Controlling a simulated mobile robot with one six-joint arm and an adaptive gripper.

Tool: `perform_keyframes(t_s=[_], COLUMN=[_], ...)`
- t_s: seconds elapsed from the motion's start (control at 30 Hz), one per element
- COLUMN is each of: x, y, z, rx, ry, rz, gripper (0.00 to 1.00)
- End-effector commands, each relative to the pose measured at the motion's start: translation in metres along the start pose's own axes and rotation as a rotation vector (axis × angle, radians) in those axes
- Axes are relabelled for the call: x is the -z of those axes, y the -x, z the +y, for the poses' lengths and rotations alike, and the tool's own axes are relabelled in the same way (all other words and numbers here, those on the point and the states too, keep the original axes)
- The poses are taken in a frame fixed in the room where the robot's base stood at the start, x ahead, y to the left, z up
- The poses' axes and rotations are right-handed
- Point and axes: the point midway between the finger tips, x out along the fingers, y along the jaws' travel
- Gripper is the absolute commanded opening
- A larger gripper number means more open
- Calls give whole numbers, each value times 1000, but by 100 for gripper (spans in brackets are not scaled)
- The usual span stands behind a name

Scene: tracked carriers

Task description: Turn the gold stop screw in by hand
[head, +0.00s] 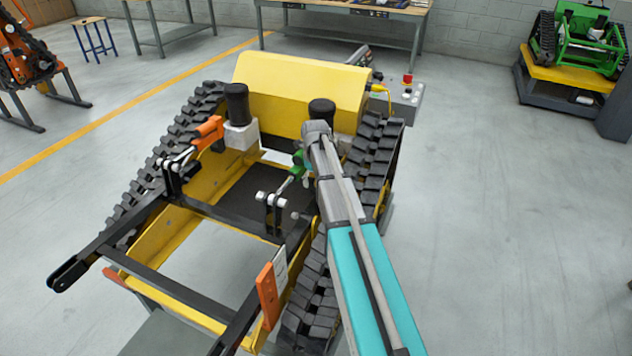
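A yellow tracked carrier (300,80) with black rubber tracks stands in the middle of the head view. Its black frame (232,218) carries an orange-handled linkage (206,130) on the left and a green-handled one (296,165) on the right. I cannot pick out a gold stop screw. My arm reaches in from the lower right over the right track, its grey wrist end beside the green handle. My gripper's fingers are hidden behind the arm, so I cannot see whether they touch anything.
Two black cylinders (236,103) stand at the carrier's yellow cover. A grey control box (405,92) with a red button is behind right. Workbenches line the back wall. A green tracked machine (580,40) is at far right, an orange one (22,55) at far left. Right-hand floor is clear.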

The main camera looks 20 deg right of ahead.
Motion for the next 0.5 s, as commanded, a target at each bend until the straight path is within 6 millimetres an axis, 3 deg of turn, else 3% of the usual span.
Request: perform_keyframes(t_s=[0.03,0.5], x=[23,25], y=[-2,-3], z=[-5,-2], rx=[4,-6], ry=[4,487], rz=[42,43], gripper=[74,74])
